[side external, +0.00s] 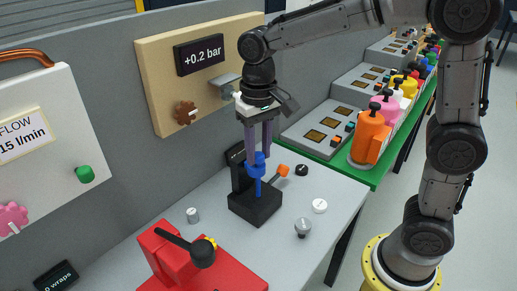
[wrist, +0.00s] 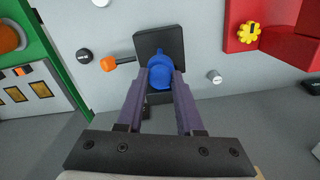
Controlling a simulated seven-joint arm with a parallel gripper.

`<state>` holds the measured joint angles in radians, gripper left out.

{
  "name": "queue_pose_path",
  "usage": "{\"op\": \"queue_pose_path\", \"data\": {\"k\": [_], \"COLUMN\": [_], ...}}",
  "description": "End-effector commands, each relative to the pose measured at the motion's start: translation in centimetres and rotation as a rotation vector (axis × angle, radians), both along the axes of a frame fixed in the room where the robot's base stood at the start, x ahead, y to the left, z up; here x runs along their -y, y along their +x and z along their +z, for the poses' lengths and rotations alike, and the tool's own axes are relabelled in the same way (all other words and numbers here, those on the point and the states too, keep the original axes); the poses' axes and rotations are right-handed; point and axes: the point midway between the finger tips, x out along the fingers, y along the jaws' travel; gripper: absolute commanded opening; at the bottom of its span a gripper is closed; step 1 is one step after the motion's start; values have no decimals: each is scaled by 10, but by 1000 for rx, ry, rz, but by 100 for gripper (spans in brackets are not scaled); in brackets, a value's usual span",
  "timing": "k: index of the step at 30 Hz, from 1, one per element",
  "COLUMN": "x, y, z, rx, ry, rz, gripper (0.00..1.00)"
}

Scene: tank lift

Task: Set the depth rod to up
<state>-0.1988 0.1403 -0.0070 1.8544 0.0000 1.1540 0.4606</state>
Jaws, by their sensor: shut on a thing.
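The blue piece (side external: 257,172), a knob on a thin upright stem, stands over a black block (side external: 256,207) on the grey table; I take it to be the depth rod. In the wrist view the blue knob (wrist: 160,76) lies between the purple fingers, in front of the black block (wrist: 150,42). My gripper (side external: 260,154) points down from above and is shut on the blue knob; it also shows in the wrist view (wrist: 163,71). The stem runs down to the block, and its lower end is hidden.
An orange-tipped lever (side external: 283,170) sticks out beside the block. A red fixture with a black lever (side external: 180,262) stands at the front left. Small knobs (side external: 319,206) lie around on the table. A wooden panel with a "+0.2 bar" display (side external: 199,54) stands behind.

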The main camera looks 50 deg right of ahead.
Motion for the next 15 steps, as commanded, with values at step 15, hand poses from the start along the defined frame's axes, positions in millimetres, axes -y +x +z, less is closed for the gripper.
{"op": "queue_pose_path", "data": {"k": [15], "x": [0], "y": [0], "z": [6], "rx": [2], "ry": [0], "rz": [0], "gripper": [0]}}
